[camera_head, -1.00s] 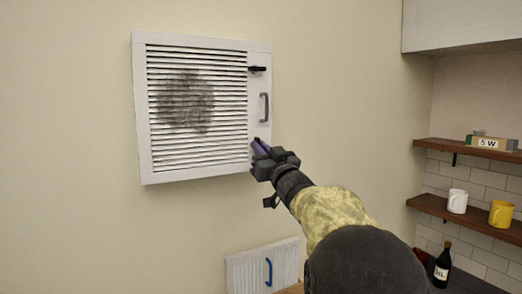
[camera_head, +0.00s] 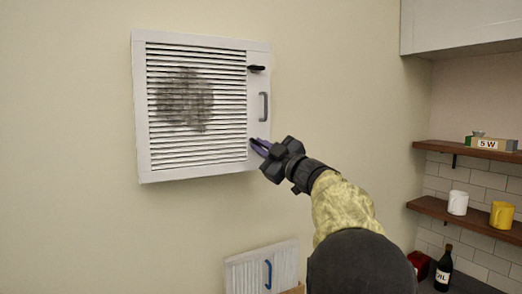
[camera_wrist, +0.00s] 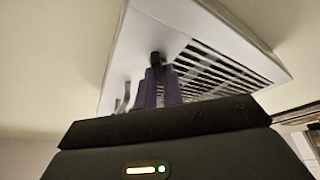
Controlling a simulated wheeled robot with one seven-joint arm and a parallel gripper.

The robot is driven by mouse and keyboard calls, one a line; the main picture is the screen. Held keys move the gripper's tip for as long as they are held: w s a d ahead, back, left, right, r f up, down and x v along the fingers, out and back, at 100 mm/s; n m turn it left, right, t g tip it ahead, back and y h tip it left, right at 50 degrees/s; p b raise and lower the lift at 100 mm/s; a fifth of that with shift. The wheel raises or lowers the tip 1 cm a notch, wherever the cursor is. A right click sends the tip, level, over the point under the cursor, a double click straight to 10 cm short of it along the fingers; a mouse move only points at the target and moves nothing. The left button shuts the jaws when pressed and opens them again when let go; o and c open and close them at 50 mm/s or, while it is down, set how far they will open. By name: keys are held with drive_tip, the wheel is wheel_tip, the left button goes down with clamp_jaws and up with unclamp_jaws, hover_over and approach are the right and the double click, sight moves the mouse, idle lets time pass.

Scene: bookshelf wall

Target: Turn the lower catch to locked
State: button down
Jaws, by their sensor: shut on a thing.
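A white louvred cover (camera_head: 158,166) is on the wall, with a grey handle (camera_head: 263,107) at its right side. The upper catch (camera_head: 257,68) is black and lies roughly level near the top right. My gripper (camera_head: 259,146) has its purple fingers at the cover's lower right, where they hide most of the lower catch in the head view. In the wrist view, a dark piece, apparently the lower catch (camera_wrist: 155,58), shows at the fingertips. My gripper is shut on it. The catch's exact angle is hard to tell.
At right are wooden shelves (camera_head: 470,219) with a white mug (camera_head: 457,202) and a yellow mug (camera_head: 501,214), and a dark bottle (camera_head: 443,268) lower down. The wall left of the cover is clear.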

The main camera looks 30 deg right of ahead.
drive_tip(key=n+g, duration=0.1)
drive_tip(key=n, duration=0.1)
drive_tip(key=n+g+y, duration=0.1)
drive_tip(key=n, duration=0.2)
drive_tip(key=shift+r+n, duration=0.15)
drive_tip(key=shift+n, duration=0.15)
drive_tip(key=n+g+p, duration=0.1)
drive_tip(key=n+g, duration=0.1)
drive_tip(key=n, duration=0.3)
drive_tip(key=c, duration=1.5)
unclamp_jaws()
drive_tip(key=shift+d, duration=0.1)
drive_tip(key=b+v, duration=0.5)
drive_tip(key=v, duration=1.2)
drive_tip(key=shift+s+d, duration=0.1)
drive_tip(key=shift+d, duration=0.05)
